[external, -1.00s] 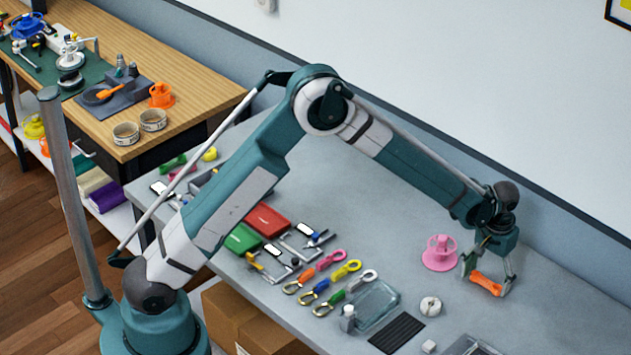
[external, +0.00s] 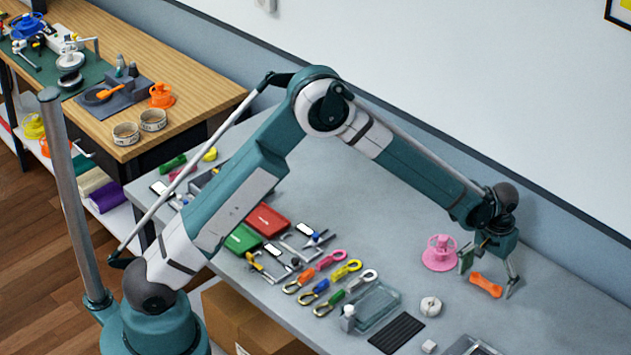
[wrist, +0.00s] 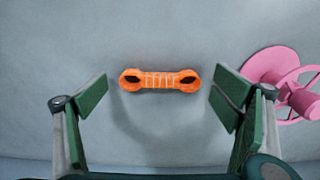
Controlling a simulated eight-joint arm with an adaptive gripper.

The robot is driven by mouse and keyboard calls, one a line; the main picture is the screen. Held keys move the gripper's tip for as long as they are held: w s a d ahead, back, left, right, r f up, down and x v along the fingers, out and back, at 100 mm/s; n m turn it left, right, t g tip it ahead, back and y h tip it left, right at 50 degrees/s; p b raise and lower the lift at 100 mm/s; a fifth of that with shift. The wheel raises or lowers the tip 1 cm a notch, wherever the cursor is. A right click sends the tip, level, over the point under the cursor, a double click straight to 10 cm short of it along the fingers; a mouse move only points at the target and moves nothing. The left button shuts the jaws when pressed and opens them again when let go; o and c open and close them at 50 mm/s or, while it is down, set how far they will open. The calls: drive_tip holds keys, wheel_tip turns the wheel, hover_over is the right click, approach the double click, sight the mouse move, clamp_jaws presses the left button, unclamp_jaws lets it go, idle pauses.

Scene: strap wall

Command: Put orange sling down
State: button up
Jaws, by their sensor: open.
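The orange sling (external: 486,285) is a short bar with a loop at each end. It lies on the grey table (external: 420,215) near the right, below my gripper (external: 487,271). In the wrist view the sling (wrist: 160,80) is in the upper middle, between the green finger pads of my gripper (wrist: 158,95) and apart from both. My gripper is open with its fingers spread wide, and nothing is held.
A pink spool-like part (external: 439,253) stands close to the left finger; it also shows in the wrist view (wrist: 285,80). A white roll (external: 431,306), a black ribbed mat (external: 396,334) and a clear tray (external: 376,305) lie toward the front. The table behind is clear.

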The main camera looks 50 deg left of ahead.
sight(486, 282)
drive_tip(key=shift+r, duration=0.1)
wheel_tip(486, 282, up, 12)
drive_tip(key=shift+p, duration=0.3)
idle(0.3)
drive_tip(key=shift+r, duration=0.1)
idle(0.5)
